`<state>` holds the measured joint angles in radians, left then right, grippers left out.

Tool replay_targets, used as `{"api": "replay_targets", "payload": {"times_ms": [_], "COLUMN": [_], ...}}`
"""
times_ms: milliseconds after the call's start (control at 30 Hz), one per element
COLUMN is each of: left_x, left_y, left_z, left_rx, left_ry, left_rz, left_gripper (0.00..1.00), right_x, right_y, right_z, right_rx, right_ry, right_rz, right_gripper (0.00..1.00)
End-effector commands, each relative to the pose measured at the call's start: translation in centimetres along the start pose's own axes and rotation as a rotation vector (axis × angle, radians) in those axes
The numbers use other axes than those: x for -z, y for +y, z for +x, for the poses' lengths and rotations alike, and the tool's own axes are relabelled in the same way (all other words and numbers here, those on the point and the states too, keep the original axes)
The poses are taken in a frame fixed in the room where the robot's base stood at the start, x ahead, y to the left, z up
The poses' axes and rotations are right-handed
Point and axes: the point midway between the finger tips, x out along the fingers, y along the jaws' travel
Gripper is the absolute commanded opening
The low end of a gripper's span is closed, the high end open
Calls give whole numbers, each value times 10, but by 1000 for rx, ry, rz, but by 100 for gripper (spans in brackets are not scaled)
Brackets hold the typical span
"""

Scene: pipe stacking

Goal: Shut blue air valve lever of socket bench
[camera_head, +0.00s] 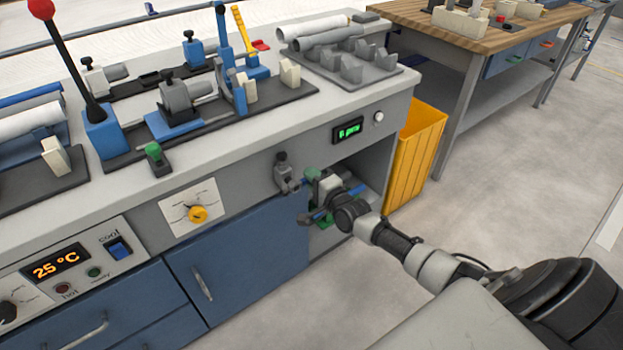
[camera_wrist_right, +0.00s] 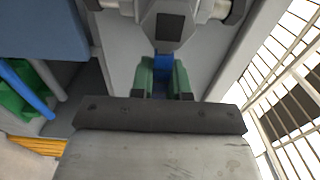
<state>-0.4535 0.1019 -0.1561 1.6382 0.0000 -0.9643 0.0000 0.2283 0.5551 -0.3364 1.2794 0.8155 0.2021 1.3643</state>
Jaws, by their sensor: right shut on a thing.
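The blue air valve lever (camera_wrist_right: 163,66) shows in the right wrist view as a short blue piece below a grey valve body (camera_wrist_right: 168,22) with a dark square on its face. My right gripper (camera_wrist_right: 164,78) has green fingers, one on each side of the lever, and is shut on it. In the head view the right gripper (camera_head: 312,175) is at the bench front, just right of the grey valve (camera_head: 285,172). The lever is not clearly visible there, and its angle to the pipe is hard to tell. My left gripper is not in view.
The socket bench (camera_head: 230,160) has an open compartment under a green-lit display (camera_head: 348,131). A blue tube (camera_wrist_right: 27,87) and a green part (camera_wrist_right: 18,103) are left of the fingers in the wrist view. A yellow bin (camera_head: 416,155) stands right of the bench. Floor beyond it is clear.

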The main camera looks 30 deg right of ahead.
Motion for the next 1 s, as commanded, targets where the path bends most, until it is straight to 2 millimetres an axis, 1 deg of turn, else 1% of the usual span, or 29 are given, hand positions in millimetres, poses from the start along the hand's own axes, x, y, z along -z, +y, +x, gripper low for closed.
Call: {"api": "replay_targets", "payload": {"times_ms": [167,500,533,667,700,1000], "left_x": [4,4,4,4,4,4], "left_y": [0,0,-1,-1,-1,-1], "left_z": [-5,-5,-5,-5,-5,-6], "left_rx": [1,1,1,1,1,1], "left_ry": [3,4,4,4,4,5], "left_rz": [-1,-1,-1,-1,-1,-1], "left_gripper": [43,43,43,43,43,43], "right_x": [0,0,0,0,0,0], "right_y": [2,3,3,2,2,2], "right_z": [-1,-1,-1,-1,0,-3], "right_rx": [-4,-5,-5,-4,-3,-2], "right_ry": [0,0,0,0,0,0], "right_rz": [17,24,25,23,22,18], "right_gripper": [0,0,19,39,42,42]}}
